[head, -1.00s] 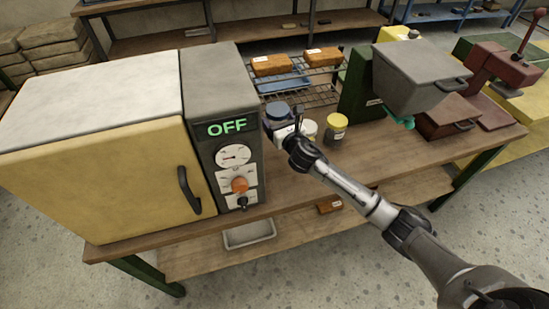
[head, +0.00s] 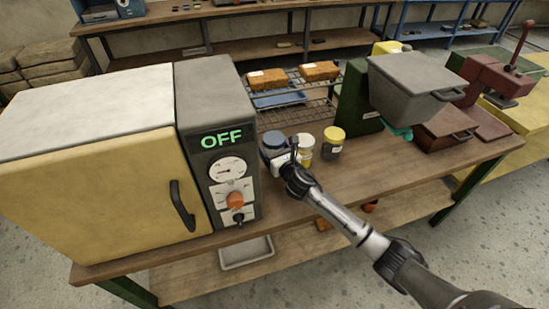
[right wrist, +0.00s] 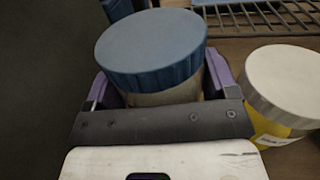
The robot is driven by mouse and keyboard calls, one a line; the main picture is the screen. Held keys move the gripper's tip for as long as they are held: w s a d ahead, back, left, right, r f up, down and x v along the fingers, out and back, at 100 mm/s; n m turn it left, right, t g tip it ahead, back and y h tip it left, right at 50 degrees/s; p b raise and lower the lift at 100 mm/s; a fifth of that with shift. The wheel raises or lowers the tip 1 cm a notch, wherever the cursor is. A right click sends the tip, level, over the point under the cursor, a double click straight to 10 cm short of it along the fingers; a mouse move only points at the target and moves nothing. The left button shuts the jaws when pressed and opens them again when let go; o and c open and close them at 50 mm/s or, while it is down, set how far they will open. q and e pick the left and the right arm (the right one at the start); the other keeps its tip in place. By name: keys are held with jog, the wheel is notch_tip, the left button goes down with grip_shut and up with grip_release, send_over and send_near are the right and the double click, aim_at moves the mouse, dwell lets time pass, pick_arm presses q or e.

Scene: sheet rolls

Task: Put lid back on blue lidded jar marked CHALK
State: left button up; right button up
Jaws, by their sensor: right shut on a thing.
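The blue lid (head: 274,140) is flat and round, with a ribbed rim in the right wrist view (right wrist: 152,45). My right gripper (head: 284,147) is shut on it, with purple fingers on both sides. A pale jar body (right wrist: 165,95) shows right under the lid, mostly hidden by the gripper. The lid is level and at the jar's mouth; I cannot tell whether it is fully seated. The CHALK marking is not readable. My left gripper is not in view.
A yellow jar with a white lid (head: 305,139) stands close right of my gripper. A dark jar with a yellow lid (head: 334,133) is beyond it. The oven's control panel (head: 229,170) rises close on the left. A wire rack (head: 300,113) is behind. Bare bench lies in front.

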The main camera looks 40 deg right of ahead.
jog(key=shift+f, duration=0.4)
notch_tip(320, 180, down, 3)
jog(key=shift+r+b, duration=0.1)
jog(key=shift+b, duration=0.85)
jog(key=shift+a, duration=0.1)
jog(key=o, duration=1.6)
jog(key=shift+f, duration=0.25)
jog(key=shift+o, duration=0.2)
